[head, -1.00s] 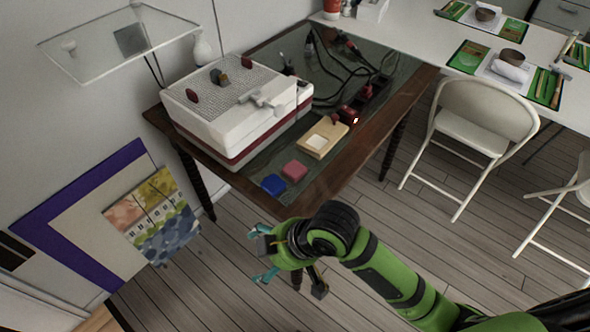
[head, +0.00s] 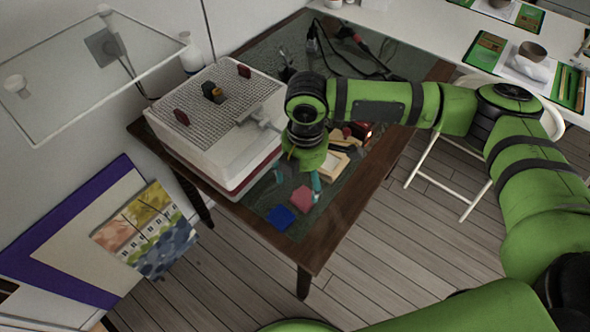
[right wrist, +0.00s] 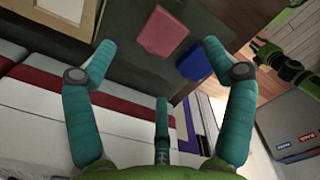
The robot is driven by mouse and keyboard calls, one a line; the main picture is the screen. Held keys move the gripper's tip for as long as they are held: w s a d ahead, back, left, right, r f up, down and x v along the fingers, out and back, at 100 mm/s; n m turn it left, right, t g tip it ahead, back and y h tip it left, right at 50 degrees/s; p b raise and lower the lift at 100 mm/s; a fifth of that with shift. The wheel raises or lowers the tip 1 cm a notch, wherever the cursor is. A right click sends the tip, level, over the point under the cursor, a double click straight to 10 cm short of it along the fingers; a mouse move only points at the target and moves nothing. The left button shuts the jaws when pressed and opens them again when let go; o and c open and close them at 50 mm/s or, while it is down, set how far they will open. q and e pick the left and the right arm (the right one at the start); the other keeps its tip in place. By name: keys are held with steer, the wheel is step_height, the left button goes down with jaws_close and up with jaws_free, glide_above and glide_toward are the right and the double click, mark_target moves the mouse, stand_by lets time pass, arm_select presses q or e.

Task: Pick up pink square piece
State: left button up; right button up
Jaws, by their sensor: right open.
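The pink square piece (head: 302,197) lies flat on the dark table top near its front corner, beside a blue square piece (head: 280,217). My right gripper (head: 297,180) hangs above the table, just behind the pink piece, with its teal fingers spread. In the right wrist view, the pink piece (right wrist: 163,32) shows between and beyond the two open upper fingertips (right wrist: 160,48), apart from them. The blue piece (right wrist: 194,63) is beside the right one of these fingers. Nothing is held. I cannot make out my left gripper in either view.
A white box with a grid top (head: 210,110) stands left of the gripper. Cables (head: 345,45) lie at the back. The table's wooden edge (head: 335,225) is close to the pieces.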

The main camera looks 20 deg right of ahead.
mark_target(305, 197)
steer(key=shift+w+d, duration=0.1)
steer(key=shift+w, duration=0.15)
steer(key=shift+s+f, duration=0.1)
steer(key=shift+f, duration=0.1)
steer(key=f, duration=0.1)
steer(key=s+f, duration=0.1)
steer(key=f, duration=0.1)
steer(key=shift+p, duration=0.3)
step_height(305, 197, down, 2)
steer(key=shift+f, duration=0.5)
steer(key=shift+c, duration=0.4)
steer(key=c, duration=1.4)
steer(key=shift+c, duration=0.8)
arm_select(q)
steer(key=shift+s+r, duration=0.2)
steer(key=shift+s, duration=0.35)
steer(key=shift+s+r, duration=0.15)
steer(key=shift+s, duration=0.4)
arm_select(e)
steer(key=shift+w+r, duration=0.1)
steer(key=shift+r, duration=0.05)
